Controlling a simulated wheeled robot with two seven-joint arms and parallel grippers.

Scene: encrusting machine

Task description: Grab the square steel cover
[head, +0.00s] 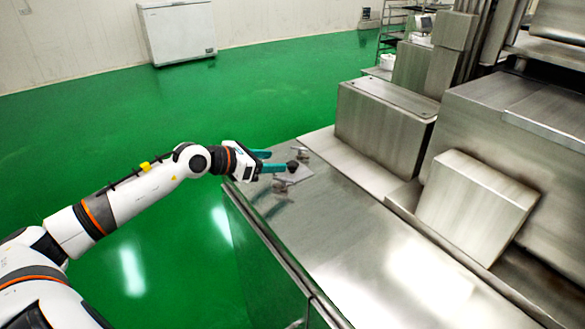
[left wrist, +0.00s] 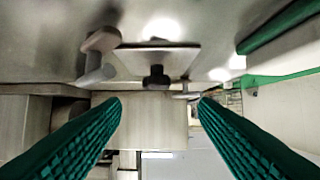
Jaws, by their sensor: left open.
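The square steel cover (head: 301,175) is a small flat plate with a black knob (head: 292,165), at the far left end of the steel worktop. In the left wrist view the cover (left wrist: 140,58) is above centre, with its knob (left wrist: 156,76) between the lines of the fingers. My left gripper (head: 278,161) is open, its teal fingers pointing at the cover from the left. In the left wrist view the fingertips (left wrist: 160,101) are wide apart with nothing between them, and the knob appears beyond them. My right gripper is not in view.
Small metal fittings (head: 302,153) stand beside the cover; one shows in the left wrist view (left wrist: 100,45). The steel worktop (head: 350,240) is clear toward the front. Large steel machine housings (head: 385,125) line its right side. Green floor lies to the left.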

